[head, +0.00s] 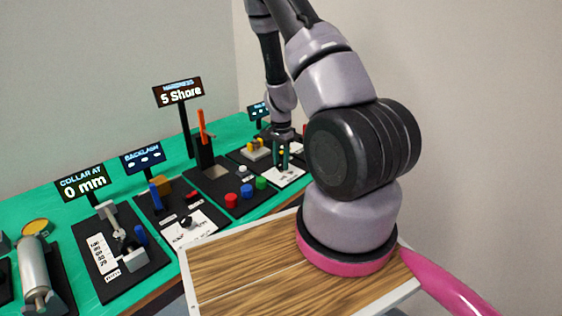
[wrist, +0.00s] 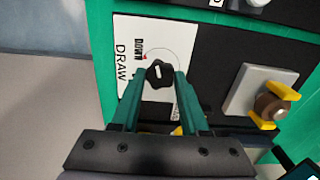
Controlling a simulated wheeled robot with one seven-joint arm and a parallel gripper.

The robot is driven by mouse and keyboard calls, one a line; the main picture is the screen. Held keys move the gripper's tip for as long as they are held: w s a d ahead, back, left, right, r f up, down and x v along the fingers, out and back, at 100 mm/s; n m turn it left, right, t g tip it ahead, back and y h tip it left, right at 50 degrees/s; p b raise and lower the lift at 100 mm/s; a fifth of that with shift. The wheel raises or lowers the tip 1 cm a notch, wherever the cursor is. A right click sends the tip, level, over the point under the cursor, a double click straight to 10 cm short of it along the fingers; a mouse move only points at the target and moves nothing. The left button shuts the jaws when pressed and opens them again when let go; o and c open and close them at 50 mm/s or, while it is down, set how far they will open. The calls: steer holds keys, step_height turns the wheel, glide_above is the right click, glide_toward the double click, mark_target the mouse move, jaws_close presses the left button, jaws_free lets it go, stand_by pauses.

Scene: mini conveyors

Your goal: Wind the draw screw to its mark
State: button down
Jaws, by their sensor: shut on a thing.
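The draw screw's black lobed knob (wrist: 158,73) sits over a white card (wrist: 128,60) lettered DRAW and DOWN in the wrist view. A white mark shows on the knob, and a small red mark and a thin arc are printed beside it on the card. My gripper (wrist: 160,82) is shut on the knob, with one green finger on each side of it. In the head view my gripper (head: 283,160) points down over the same white card (head: 287,176) at the far station. The knob is too small and covered there to make out.
A grey plate with a brown knob and yellow wings (wrist: 272,106) stands right of the card in the wrist view. Red, blue and green knobs (head: 246,191), an orange lever (head: 202,127) and several display signs (head: 178,92) line the green bench.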

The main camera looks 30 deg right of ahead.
mark_target(281, 164)
steer(key=shift+c, duration=2)
jaws_free()
step_height(281, 164, up, 11)
steer(key=shift+f, duration=0.1)
